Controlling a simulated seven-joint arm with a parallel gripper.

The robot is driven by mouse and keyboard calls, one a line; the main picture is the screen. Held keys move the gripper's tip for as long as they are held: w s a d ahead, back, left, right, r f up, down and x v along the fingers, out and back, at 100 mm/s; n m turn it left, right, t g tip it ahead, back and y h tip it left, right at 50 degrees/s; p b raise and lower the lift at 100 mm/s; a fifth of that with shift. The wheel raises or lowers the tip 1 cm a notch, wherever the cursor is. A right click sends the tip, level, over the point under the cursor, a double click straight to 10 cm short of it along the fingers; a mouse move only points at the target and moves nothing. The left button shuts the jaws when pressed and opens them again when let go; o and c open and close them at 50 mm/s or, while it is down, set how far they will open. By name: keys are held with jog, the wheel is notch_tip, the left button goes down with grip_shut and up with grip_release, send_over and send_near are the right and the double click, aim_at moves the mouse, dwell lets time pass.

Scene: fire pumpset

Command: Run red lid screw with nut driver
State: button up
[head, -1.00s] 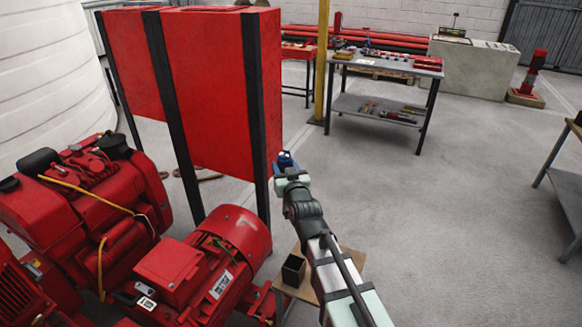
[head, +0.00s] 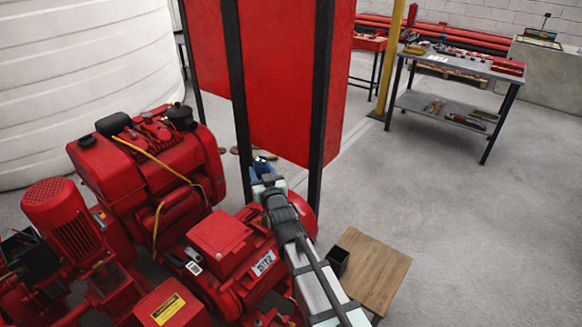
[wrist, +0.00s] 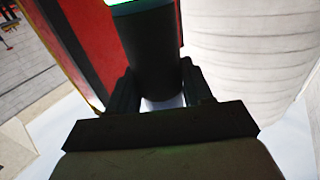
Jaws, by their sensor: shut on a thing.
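My gripper (head: 264,178) is in front of the tall red panels, above the red motor. It also shows in the wrist view (wrist: 160,88), shut on a dark cylinder with a green band, likely the nut driver (wrist: 150,45). A small blue part shows at the gripper's tip in the head view; the driver's working end is hidden. A red box with a flat top (head: 220,234) sits on the motor to the left of my arm. I cannot tell which part is the red lid, and no screw can be made out.
A red engine (head: 150,165) stands at left, before a white tank (head: 80,80). Tall red panels (head: 282,75) on black posts rise behind my gripper. A wooden stand (head: 375,275) with a black open box (head: 338,262) is at right.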

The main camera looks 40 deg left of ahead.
jog(key=s+a+n+g+y, duration=0.1)
jog(key=s+a+g, duration=0.1)
jog(key=a, duration=0.4)
jog(key=shift+s+a+n, duration=0.25)
jog(key=shift+s+n, duration=0.15)
jog(key=shift+s, duration=0.3)
jog(key=shift+r, duration=0.1)
dwell(0.3)
notch_tip(320, 180, down, 8)
dwell(0.8)
jog(key=shift+f, duration=0.9)
dwell(3.2)
